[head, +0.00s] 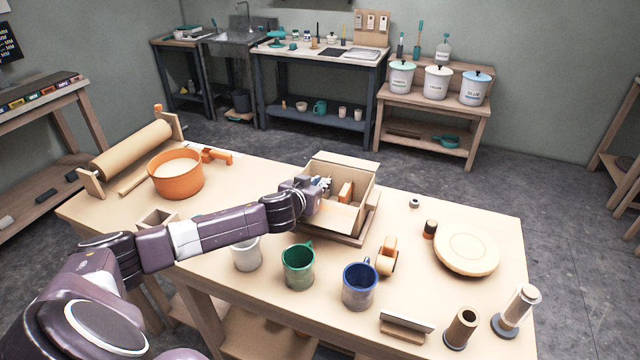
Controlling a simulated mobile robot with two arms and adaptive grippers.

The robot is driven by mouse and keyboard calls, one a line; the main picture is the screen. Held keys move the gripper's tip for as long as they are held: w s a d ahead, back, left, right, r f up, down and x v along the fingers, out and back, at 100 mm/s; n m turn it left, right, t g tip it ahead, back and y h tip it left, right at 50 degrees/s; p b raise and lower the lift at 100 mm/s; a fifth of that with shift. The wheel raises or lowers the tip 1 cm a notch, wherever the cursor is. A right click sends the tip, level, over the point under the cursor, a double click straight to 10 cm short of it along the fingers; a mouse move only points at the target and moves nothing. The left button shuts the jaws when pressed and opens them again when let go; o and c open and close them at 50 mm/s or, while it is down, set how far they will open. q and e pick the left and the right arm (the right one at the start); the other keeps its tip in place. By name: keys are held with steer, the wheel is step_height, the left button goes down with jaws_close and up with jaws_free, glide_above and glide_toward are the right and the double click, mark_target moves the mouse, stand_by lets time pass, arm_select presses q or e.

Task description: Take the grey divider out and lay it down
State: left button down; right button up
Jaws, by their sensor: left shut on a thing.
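An open cardboard box (360,172) with its flaps out stands on a low wooden tray (372,222) at the middle of the table. My left arm comes in from the left, and my left gripper (324,184) is at the left part of the box opening. It is shut on a thin thing there, which I take to be the grey divider; it is mostly hidden by the gripper and box walls. An orange-brown thing (346,192) stands inside the box, right of the fingers. My right gripper is not in view.
A white cup (246,254), a green mug (298,267) and a blue mug (360,286) stand along the table's front, near my left arm. Bare table shows right of the box.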

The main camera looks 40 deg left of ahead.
arm_select(q)
steer(key=c, duration=2.4)
jaws_free()
jaws_close()
steer(key=shift+r, duration=0.15)
steer(key=shift+r+p, duration=1.25)
steer(key=shift+r, duration=0.2)
steer(key=shift+r+p, duration=0.25)
steer(key=shift+p, duration=0.15)
steer(key=shift+r+p, duration=2.4)
steer(key=shift+r, duration=0.25)
